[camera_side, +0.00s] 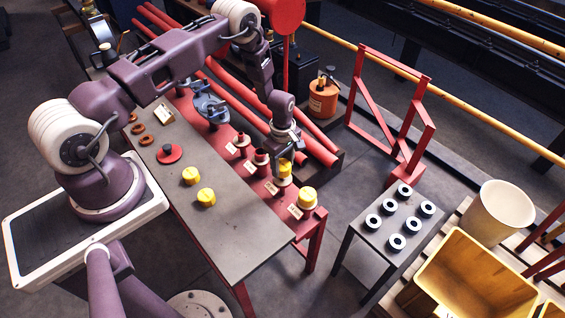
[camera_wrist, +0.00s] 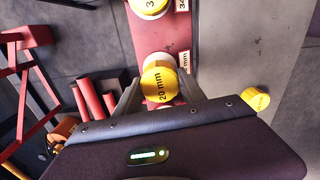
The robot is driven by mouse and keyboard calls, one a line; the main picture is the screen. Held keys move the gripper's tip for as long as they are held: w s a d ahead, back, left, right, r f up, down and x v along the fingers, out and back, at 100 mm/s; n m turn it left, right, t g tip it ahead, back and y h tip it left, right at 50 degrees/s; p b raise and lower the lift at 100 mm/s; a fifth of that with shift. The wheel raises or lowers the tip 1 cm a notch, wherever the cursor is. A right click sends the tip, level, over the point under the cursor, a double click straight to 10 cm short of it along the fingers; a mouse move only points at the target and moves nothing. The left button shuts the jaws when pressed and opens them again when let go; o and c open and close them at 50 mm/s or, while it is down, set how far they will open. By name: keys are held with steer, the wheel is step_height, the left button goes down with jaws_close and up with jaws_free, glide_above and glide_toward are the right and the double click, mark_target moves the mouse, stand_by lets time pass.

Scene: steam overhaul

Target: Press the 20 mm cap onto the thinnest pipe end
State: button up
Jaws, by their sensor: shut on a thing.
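The yellow cap marked 20 mm (camera_wrist: 160,84) is between the fingers of my gripper (camera_wrist: 158,98) in the wrist view. In the side view my gripper (camera_side: 287,158) points down at the red pipe rack, and the yellow of the cap (camera_side: 284,171) shows just under the fingers. The cap is over a red pipe end (camera_wrist: 157,60), whose rim partly shows behind it in the wrist view. I cannot tell whether the cap touches or sits on the pipe. Open red pipe ends (camera_side: 261,157) stand farther along the rack; which is thinnest is unclear.
Another yellow cap (camera_side: 307,197) tops the end pipe, close to my gripper. Two loose yellow caps (camera_side: 190,175) (camera_side: 206,197) lie on the grey bench (camera_side: 240,235). A small table (camera_side: 380,237) with several black-and-white rings and a yellow crate (camera_side: 470,280) stand to the right.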

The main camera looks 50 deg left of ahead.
steer(key=shift+f, duration=0.3)
steer(key=shift+f, duration=0.95)
steer(key=shift+f, duration=0.1)
stand_by(0.3)
steer(key=o, duration=1.4)
steer(key=shift+c, duration=0.4)
steer(key=shift+r, duration=3.55)
